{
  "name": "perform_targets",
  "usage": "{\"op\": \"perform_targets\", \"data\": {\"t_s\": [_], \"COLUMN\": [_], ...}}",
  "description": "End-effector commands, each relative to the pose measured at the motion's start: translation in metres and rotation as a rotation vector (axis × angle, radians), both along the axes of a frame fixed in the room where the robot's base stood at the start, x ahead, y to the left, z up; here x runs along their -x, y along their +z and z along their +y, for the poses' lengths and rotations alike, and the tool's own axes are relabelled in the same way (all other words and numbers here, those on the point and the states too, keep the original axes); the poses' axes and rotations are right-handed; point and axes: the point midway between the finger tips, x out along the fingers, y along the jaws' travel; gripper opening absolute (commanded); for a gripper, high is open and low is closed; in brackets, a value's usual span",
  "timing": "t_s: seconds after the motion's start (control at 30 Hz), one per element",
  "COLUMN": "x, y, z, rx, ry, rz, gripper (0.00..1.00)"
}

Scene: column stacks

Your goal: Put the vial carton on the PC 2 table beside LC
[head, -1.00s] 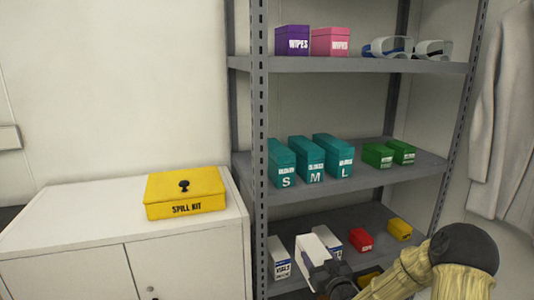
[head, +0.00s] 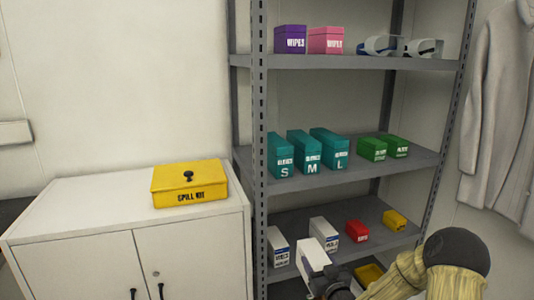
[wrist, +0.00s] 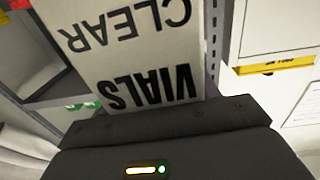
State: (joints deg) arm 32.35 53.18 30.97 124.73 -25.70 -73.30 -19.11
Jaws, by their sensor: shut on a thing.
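My gripper (head: 328,278) is shut on a white vial carton (head: 312,254) in front of the lower shelf in the head view. In the wrist view the carton (wrist: 130,45) fills the upper middle, and its label reads "VIALS" and "CLEAR" upside down. The fingertips are hidden behind the carton and the dark gripper body. I cannot see a table marked PC 2 or an LC in these frames.
A grey shelf rack (head: 258,150) stands ahead. Its lower shelf holds two more white vial cartons (head: 278,250), a red box (head: 356,232) and a yellow box (head: 394,220). A white cabinet (head: 90,210) at left bears a yellow spill kit (head: 188,185), with bare top around it.

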Motion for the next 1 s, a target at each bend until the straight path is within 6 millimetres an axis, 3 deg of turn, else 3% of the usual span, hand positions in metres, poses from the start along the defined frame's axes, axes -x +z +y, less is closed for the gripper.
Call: {"op": "perform_targets", "data": {"t_s": [0.37,0.7,1.0], "x": [0.005,0.029,0.056], "y": [-0.062,-0.162,-0.222], "z": [0.0,0.001,-0.001], "rx": [-0.003,-0.002,-0.002], "ry": [-0.057,-0.161,-0.237], "rz": [0.001,0.002,-0.002], "gripper": [0.21,0.21,0.21]}}
